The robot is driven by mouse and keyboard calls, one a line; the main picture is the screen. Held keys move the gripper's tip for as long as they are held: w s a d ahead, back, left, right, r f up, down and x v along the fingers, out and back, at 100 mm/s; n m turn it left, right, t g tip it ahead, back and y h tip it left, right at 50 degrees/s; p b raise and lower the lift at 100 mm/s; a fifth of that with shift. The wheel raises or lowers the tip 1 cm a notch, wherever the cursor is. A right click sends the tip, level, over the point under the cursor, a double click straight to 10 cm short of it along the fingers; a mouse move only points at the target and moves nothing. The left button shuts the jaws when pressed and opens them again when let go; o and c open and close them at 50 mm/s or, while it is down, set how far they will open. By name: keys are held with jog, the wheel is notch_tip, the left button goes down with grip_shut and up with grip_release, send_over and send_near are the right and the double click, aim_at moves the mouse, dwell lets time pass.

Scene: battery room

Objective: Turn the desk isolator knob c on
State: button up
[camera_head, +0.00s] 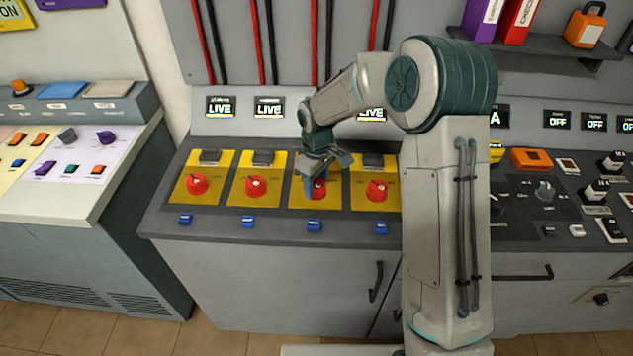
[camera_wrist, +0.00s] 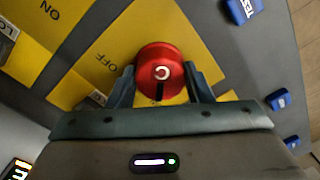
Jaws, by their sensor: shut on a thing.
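Knob c is a round red knob (camera_wrist: 162,68) marked with a white "C" in the wrist view, on a yellow plate (camera_wrist: 118,35) printed "OFF". A dark pointer line on the knob runs towards my gripper's palm. My gripper (camera_wrist: 163,84) has a finger on each side of the knob and is shut on it. In the head view, my gripper (camera_head: 318,184) comes down from above onto the third red knob (camera_head: 319,192) from the left, which is partly hidden by the fingers. The display above this knob is hidden behind my arm.
Similar red knobs stand on yellow plates to the left (camera_head: 256,186) and right (camera_head: 377,190). Blue tabs (camera_head: 314,225) line the desk's front edge. Displays reading "LIVE" (camera_head: 269,108) are on the panel behind. A black-topped control section (camera_head: 520,205) lies to the right.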

aim_at(318, 183)
dwell(0.5)
jog(key=o, duration=1)
notch_tip(318, 183, up, 14)
jog(key=shift+w+b, duration=0.2)
jog(key=shift+b, duration=0.25)
jog(key=shift+f, duration=0.1)
jog(key=s+d+r+m+t, duration=0.1)
jog(key=s+d+m, duration=0.4)
jog(key=s, duration=0.8)
jog(key=s+d+r+m+t, duration=0.1)
jog(key=s+d+m, duration=0.4)
jog(key=s+d, duration=0.6)
jog(key=shift+s+m+t, duration=0.4)
jog(key=shift+s+t, duration=0.3)
jog(key=shift+s, duration=0.3)
